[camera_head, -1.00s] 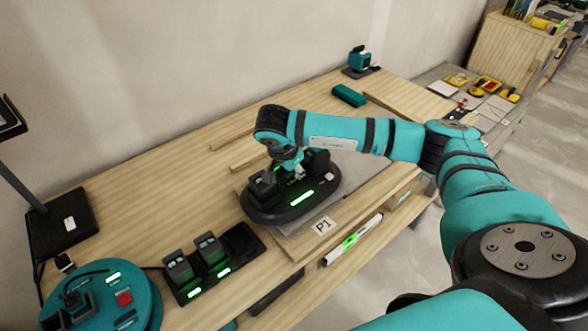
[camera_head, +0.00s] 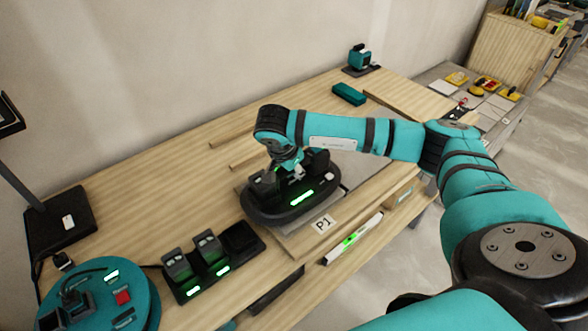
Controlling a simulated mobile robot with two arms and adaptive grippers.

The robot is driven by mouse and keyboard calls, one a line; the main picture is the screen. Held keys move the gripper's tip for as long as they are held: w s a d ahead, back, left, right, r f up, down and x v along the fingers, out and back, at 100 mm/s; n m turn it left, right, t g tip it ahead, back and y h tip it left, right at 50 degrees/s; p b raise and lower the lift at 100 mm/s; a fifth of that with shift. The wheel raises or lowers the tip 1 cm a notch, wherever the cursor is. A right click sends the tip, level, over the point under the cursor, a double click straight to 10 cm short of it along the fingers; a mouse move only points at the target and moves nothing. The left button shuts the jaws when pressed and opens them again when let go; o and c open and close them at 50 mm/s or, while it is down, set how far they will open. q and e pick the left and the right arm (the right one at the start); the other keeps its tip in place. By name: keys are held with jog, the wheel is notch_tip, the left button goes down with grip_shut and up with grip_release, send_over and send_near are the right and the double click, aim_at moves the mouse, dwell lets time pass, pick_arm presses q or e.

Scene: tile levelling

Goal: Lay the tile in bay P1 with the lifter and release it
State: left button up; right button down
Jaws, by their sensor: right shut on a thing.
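The lifter (camera_head: 270,214) is a black oval device with a lit green bar on its near side. It is at bay P1, just behind the white P1 label (camera_head: 323,223). My right gripper (camera_head: 288,165) reaches down from above and is shut on the lifter's handle, with the fingers partly hidden by the wrist and the lifter's black blocks. The tile is mostly or wholly hidden under the lifter. I cannot tell whether it touches the bed. A grey flat surface shows at the lifter's right edge. My left gripper is not in view.
A charger with green-lit blocks (camera_head: 207,258) stands left of the bay, beside a round teal unit (camera_head: 122,297) with a red button. A level with a green vial (camera_head: 351,240) lies at the bench front. A teal box (camera_head: 349,94) and a teal device (camera_head: 360,60) are at the back.

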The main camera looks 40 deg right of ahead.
jog(key=shift+r, duration=0.15)
jog(key=c, duration=1.3)
grip_release()
jog(key=shift+o, duration=0.2)
jog(key=shift+s+f, duration=0.15)
jog(key=shift+f, duration=0.1)
jog(key=v, duration=1.2)
jog(key=shift+r, duration=0.2)
